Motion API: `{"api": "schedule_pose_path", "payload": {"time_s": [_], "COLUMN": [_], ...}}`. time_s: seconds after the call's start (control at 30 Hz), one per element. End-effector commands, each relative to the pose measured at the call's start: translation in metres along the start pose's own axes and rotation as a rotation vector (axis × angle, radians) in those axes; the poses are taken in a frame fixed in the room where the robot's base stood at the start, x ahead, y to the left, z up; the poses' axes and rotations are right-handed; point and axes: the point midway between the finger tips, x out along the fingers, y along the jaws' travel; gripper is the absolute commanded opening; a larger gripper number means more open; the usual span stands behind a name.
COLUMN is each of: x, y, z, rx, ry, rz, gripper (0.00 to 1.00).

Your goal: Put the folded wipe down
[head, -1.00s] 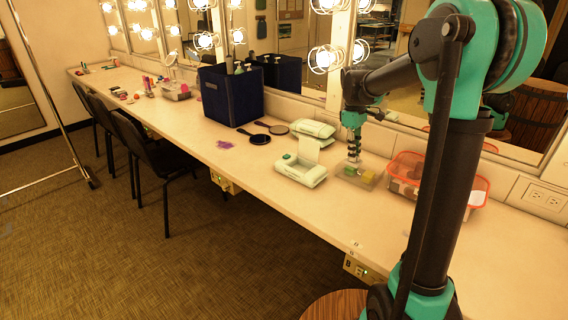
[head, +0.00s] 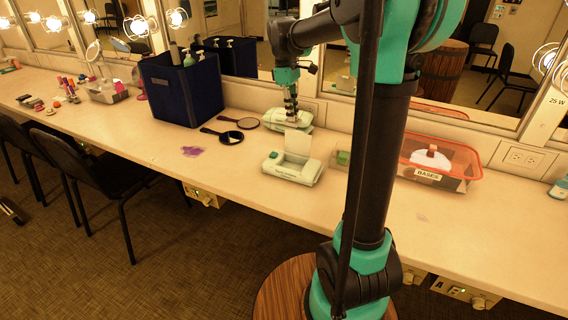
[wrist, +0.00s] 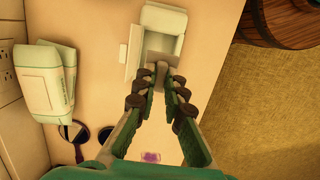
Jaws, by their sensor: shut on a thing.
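My gripper (head: 291,108) hangs fingers down over the counter, behind the open wipe box and in front of the closed packs. In the wrist view its fingers (wrist: 160,84) close on a small greyish piece, the folded wipe (wrist: 161,69); the fingers hide much of it. The pale green wipe box (head: 292,169) stands with its lid up. It also shows in the wrist view (wrist: 164,20), beyond the fingertips. A purple smear (head: 192,151) lies on the counter to the left, also seen in the wrist view (wrist: 151,157).
Closed green-white packs (head: 272,122) lie by the wall. Two hand mirrors, one dark (head: 231,138), lie left of them. A navy bin (head: 182,95) with bottles stands further left. A red-lidded clear box (head: 440,165) stands right of my arm.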

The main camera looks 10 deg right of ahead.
Motion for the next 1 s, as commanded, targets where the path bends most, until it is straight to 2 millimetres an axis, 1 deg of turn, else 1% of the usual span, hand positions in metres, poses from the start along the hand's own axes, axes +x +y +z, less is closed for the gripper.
{"api": "schedule_pose_path", "payload": {"time_s": [0.4,0.53,0.63,0.7,0.87,1.0], "x": [0.098,0.126,0.141,0.147,0.155,0.172], "y": [0.0,0.0,0.0,0.0,0.0,0.0], "z": [-0.015,-0.019,-0.021,-0.022,-0.023,-0.026], "rx": [0.0,0.0,0.0,0.0,0.0,0.0], "ry": [0.0,0.0,0.0,0.0,0.0,0.0], "rz": [0.0,0.0,0.0,0.0,0.0,0.0], "gripper": [0.0,0.0,0.0,0.0,0.0,0.0]}}
